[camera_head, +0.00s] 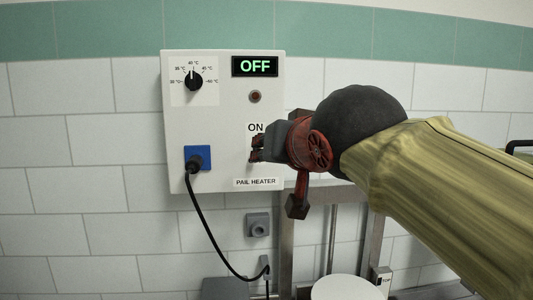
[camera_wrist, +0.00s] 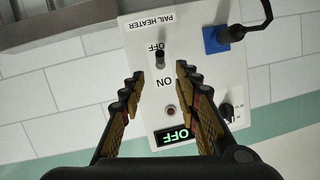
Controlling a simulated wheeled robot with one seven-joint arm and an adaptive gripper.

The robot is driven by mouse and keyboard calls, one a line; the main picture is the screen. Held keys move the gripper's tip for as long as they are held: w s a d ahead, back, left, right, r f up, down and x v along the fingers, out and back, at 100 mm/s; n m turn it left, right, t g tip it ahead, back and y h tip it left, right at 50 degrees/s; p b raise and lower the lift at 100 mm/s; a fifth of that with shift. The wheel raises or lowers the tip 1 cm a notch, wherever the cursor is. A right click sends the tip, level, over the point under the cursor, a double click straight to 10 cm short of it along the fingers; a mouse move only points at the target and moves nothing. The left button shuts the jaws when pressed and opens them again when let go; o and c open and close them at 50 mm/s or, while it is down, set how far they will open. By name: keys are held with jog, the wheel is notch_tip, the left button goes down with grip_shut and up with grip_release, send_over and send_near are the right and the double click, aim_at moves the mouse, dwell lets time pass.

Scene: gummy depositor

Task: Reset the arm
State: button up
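My gripper (camera_head: 257,148) is in front of the lower right part of the white pail heater box (camera_head: 220,115) in the head view. In the wrist view, which is upside down, my gripper (camera_wrist: 158,80) is open and empty, with the two fingers well apart. A small dark switch (camera_wrist: 160,60) shows on the box between the OFF and ON labels, in line with the gap between the fingers. The fingers look clear of it. In the head view my gripper hides the switch. The display (camera_head: 255,66) reads OFF in green.
The box carries a black temperature dial (camera_head: 194,80), a dark red lamp (camera_head: 255,97) and a blue socket (camera_head: 197,157) with a black plug and cable (camera_head: 208,228). A metal frame (camera_head: 286,240) and a round white top (camera_head: 346,288) stand below my arm.

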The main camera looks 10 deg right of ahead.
jog(key=shift+s, duration=0.25)
jog(key=s+d+f+n+g, duration=0.1)
jog(key=s+f+g, duration=0.1)
jog(key=f, duration=0.7)
jog(key=s+f+n+g, duration=0.1)
jog(key=s+f+g, duration=0.1)
jog(key=f, duration=0.7)
jog(key=s+d+f+g+h, duration=0.1)
jog(key=s+d+f+g, duration=0.1)
jog(key=s+d+f, duration=0.3)
jog(key=s+d+f+m+g+h, duration=0.1)
jog(key=s+d+f+g, duration=0.2)
jog(key=s+f, duration=0.9)
notch_tip(320, 180, down, 7)
jog(key=shift+s+d+f+m, duration=0.15)
jog(key=shift+s+d+m, duration=0.2)
jog(key=shift+d, duration=0.8)
